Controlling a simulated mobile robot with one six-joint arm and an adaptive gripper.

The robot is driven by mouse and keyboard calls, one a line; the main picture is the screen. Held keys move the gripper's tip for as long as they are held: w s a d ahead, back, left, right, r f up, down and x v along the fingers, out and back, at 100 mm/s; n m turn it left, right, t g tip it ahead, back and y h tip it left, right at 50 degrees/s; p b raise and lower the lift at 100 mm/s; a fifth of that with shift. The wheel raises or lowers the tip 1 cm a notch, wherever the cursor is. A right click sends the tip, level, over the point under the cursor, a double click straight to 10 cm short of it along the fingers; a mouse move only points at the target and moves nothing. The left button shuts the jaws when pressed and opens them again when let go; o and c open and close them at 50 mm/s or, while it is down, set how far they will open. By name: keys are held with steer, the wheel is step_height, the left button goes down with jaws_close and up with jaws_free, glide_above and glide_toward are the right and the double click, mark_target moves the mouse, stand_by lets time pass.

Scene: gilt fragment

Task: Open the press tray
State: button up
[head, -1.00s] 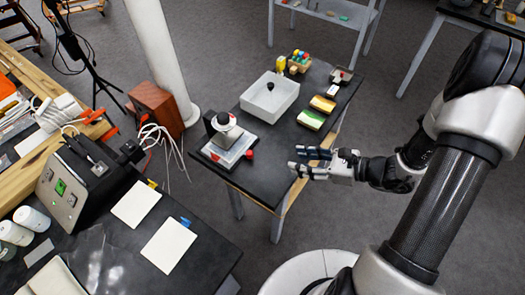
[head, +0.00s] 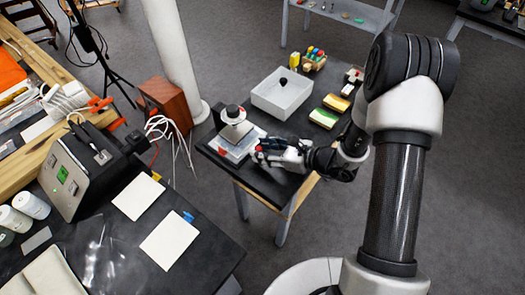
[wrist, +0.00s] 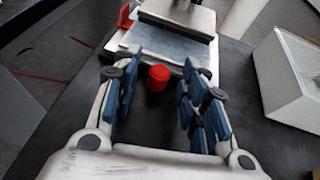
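The press (head: 236,127) stands near the left edge of the dark table, with a black knob on top and a pale tray (head: 222,150) at its base. In the wrist view the tray (wrist: 165,48) lies straight ahead, with a red knob (wrist: 158,78) at its near side. My gripper (head: 262,150) is beside the press, on its right, reaching toward the tray. In the wrist view its blue-padded fingers (wrist: 158,70) are apart, with the red knob between them. No grip on the knob shows. In the head view my gripper mostly hides the knob.
A side bench (head: 110,235) with white sheets is at lower left.

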steer(key=shift+w+a+f, duration=0.1)
steer(key=shift+a, duration=0.2)
steer(key=shift+c, duration=0.4)
jaws_close()
steer(key=shift+d, duration=0.1)
